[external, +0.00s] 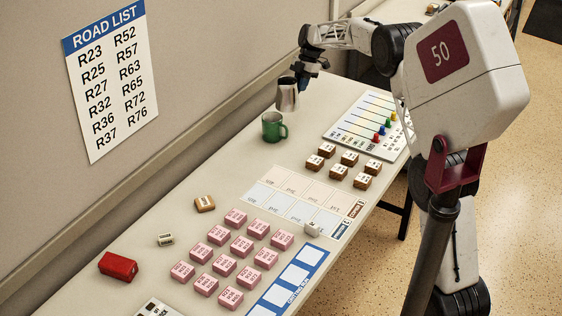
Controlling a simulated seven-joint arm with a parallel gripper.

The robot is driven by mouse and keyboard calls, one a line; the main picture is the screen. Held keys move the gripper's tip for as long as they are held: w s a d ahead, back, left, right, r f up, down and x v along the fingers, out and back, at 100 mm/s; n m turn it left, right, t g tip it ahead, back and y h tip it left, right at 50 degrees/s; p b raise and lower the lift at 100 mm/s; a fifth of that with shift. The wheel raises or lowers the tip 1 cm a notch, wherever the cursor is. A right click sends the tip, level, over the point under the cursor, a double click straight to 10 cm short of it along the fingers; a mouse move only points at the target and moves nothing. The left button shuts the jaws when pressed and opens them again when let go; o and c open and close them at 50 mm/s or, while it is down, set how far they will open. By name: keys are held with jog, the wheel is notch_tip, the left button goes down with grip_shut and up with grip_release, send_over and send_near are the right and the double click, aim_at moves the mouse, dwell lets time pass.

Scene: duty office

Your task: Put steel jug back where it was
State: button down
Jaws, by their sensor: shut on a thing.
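The steel jug (287,95) is a small shiny metal vessel near the far end of the table, close to the wall side. My gripper (300,82) is at the jug's upper right side and is shut on it. The jug looks upright. I cannot tell whether its base touches the table or hangs a little above it. The fingertips are small and dark here, and their exact hold on the jug is hard to see.
A green mug (271,127) stands just in front of the jug. A white board with coloured pegs (366,122) lies to the right. Brown blocks (349,158), pink blocks (242,246) and a red object (118,266) are nearer. The wall borders the table's left.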

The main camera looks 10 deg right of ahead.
jog(key=s+a+n, duration=0.1)
jog(key=s+a, duration=0.4)
jog(key=s, duration=0.9)
jog(key=s+a+n, duration=0.1)
jog(key=s+a, duration=0.4)
jog(key=s, duration=0.8)
notch_tip(320, 180, down, 6)
jog(key=shift+s+g+h, duration=0.2)
jog(key=shift+g+h, duration=0.1)
jog(key=shift+f, duration=0.1)
notch_tip(320, 180, down, 6)
jog(key=shift+f, duration=0.15)
jog(key=shift+f, duration=1.7)
jog(key=shift+f, duration=0.1)
